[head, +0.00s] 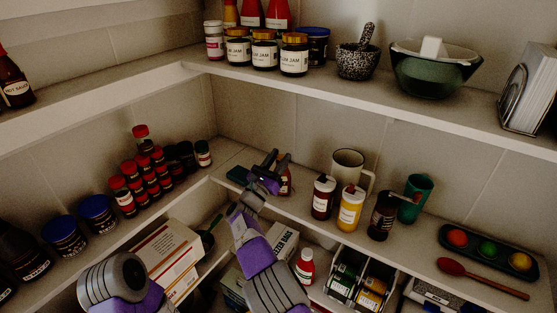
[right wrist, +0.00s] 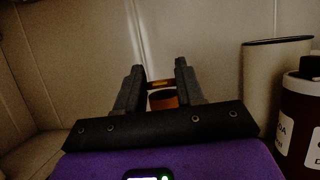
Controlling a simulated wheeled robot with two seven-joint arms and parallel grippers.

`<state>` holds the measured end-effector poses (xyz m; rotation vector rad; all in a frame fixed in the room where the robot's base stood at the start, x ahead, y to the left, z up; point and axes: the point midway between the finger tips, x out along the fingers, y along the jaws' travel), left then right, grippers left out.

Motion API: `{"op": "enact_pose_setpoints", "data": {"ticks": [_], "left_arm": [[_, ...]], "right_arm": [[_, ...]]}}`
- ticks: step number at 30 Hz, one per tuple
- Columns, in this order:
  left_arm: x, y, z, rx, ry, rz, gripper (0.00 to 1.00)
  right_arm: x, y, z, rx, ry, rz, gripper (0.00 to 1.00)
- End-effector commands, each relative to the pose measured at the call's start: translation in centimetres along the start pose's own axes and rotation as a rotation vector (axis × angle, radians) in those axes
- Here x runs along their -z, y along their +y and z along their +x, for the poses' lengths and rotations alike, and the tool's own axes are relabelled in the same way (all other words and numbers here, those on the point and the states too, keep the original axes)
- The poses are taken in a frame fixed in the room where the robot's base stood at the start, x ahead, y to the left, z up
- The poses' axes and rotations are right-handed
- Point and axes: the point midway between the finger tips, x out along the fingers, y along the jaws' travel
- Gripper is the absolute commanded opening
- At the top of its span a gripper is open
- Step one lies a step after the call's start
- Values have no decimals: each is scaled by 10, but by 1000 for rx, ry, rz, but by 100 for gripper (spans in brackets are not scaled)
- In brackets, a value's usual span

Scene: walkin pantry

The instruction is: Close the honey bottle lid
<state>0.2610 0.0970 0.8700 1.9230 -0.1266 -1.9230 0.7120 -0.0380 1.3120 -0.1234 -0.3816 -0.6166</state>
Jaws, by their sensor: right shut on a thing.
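My right gripper (head: 277,160) reaches over the lower shelf in the corner of the head view. It is shut on the honey bottle, whose red-brown body (head: 285,182) shows partly behind the fingers. In the right wrist view the two fingers (right wrist: 160,84) stand on either side of the bottle's small orange-brown top (right wrist: 163,99). A thin brownish bar, perhaps the lid, spans between the fingertips above that top. A gap shows between the bar and the top. The rest of the bottle is hidden by my gripper. My left gripper is not in view.
Right of the gripper stand a cream mug (head: 348,162), a dark red sauce bottle (head: 323,198) and a yellow bottle (head: 350,210). Small red-capped jars (head: 150,175) stand to the left. The upper shelf (head: 400,112) runs overhead. Boxes (head: 163,250) lie below.

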Motion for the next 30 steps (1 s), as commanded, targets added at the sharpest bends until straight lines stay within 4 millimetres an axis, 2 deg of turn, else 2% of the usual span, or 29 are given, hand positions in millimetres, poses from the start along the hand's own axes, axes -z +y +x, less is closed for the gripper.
{"op": "enact_pose_setpoints", "data": {"ticks": [9, 19, 20, 21, 25, 30], "left_arm": [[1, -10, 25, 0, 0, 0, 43], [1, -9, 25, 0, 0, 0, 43], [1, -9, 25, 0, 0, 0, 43], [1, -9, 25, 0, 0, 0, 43], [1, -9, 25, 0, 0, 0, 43], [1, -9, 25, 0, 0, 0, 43]], "right_arm": [[7, 0, -4, 1, -104, 0, 7], [4, 0, -4, -1, -121, 0, 7], [4, 0, -4, -1, -121, 0, 39], [4, 0, -4, -1, -121, 0, 45], [4, 0, -4, -1, -121, 0, 63], [4, 0, -4, 0, -122, 0, 63]]}}
